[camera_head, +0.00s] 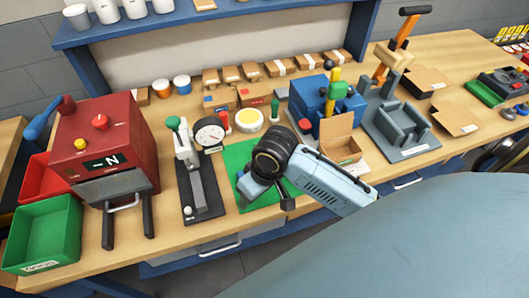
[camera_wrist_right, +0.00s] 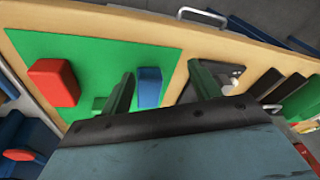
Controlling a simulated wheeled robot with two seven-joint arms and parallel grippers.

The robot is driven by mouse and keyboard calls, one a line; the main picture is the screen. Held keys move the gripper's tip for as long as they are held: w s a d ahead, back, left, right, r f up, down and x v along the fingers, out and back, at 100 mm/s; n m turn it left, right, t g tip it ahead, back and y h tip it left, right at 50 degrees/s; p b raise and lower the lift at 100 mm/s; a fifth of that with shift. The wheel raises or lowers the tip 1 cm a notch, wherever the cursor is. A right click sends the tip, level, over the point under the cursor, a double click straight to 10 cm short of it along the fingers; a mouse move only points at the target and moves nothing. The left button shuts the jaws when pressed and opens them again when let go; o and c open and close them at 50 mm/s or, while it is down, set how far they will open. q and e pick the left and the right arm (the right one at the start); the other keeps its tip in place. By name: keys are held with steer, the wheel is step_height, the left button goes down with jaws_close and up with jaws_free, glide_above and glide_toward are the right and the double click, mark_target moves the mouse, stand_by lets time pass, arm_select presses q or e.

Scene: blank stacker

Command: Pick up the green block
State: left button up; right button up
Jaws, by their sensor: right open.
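A green block (camera_wrist_right: 99,103) shows in the right wrist view on the green mat (camera_wrist_right: 100,52), mostly hidden by the left-hand finger and the gripper body. My right gripper (camera_wrist_right: 160,70) is open over the mat. A blue block (camera_wrist_right: 149,88) shows between its fingers, and a red block (camera_wrist_right: 53,83) lies to the left. In the head view my right arm reaches over the green mat (camera_head: 238,157) and hides the blocks. My left gripper is in neither view.
On the workbench, a black press with a green knob (camera_head: 173,122) and a dial gauge (camera_head: 209,133) stand left of the mat. A red machine (camera_head: 103,145) is farther left. An open cardboard box (camera_head: 340,140) and a grey fixture (camera_head: 402,125) stand to the right.

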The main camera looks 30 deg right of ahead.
steer(key=w+d+r+m+g+h, duration=0.1)
steer(key=w+d+r+m, duration=0.1)
steer(key=w+d+r, duration=0.35)
steer(key=w+d+r+m+g+h, duration=0.1)
steer(key=w+d+r+m, duration=0.15)
steer(key=w+d, duration=0.45)
steer(key=f, duration=0.4)
steer(key=a+f, duration=0.1)
steer(key=f, duration=0.1)
steer(key=shift+w+f, duration=0.3)
steer(key=shift+w, duration=0.1)
steer(key=shift+s+a+f, duration=0.1)
steer(key=shift+a+f, duration=0.1)
steer(key=shift+f, duration=1.2)
steer(key=shift+s+a+f, duration=0.1)
steer(key=shift+a+f, duration=0.05)
steer(key=shift+f, duration=1.2)
steer(key=shift+c, duration=0.3)
steer(key=c, duration=1)
